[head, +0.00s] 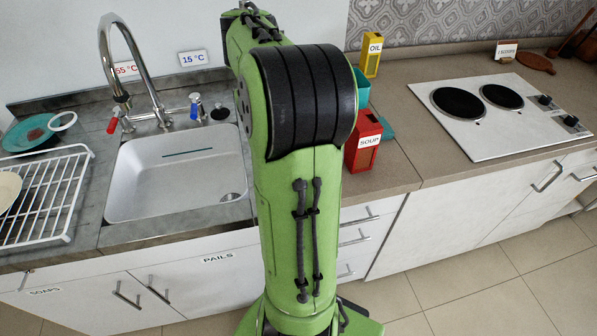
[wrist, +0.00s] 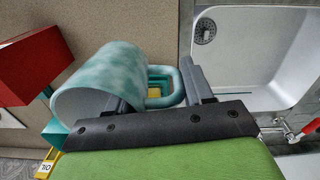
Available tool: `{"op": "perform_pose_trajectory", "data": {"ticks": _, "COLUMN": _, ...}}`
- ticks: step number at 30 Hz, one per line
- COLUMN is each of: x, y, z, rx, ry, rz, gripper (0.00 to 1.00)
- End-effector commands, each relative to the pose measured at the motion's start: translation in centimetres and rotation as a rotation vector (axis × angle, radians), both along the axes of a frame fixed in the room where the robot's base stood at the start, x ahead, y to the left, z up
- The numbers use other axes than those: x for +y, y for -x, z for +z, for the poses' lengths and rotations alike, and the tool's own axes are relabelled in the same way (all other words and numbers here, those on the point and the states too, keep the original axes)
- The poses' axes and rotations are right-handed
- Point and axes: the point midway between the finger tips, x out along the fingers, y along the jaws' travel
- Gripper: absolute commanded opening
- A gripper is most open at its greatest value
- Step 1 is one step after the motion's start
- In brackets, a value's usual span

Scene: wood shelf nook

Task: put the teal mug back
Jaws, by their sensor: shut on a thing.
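The teal mug (wrist: 100,88), mottled pale and darker teal, shows large in the wrist view. My gripper (wrist: 165,85) is at its handle, one finger on each side, and is shut on it. The mug's open mouth faces the left of the wrist view. In the head view my green arm hides the gripper and most or all of the mug. A teal patch (head: 362,88) shows at the arm's right edge there; I cannot tell whether it is the mug or another thing.
A red SOUP box (head: 362,150) and a yellow OIL box (head: 372,56) stand right of my arm. The sink (head: 180,175) with its tap and a white dish rack (head: 45,205) are to the left. A hob (head: 490,125) is at right, with clear counter (head: 420,165) before it.

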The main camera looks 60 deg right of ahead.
Motion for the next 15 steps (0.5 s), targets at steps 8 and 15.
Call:
{"op": "perform_pose_trajectory", "data": {"ticks": 8, "x": -0.6, "y": 2.1, "z": -1.4, "rx": 0.0, "ry": -0.002, "rz": -0.08, "gripper": 0.0}}
{"op": "perform_pose_trajectory", "data": {"ticks": 15, "x": -0.6, "y": 2.0, "z": -6.0, "rx": 0.0, "ry": -0.001, "rz": -0.078, "gripper": 0.0}}
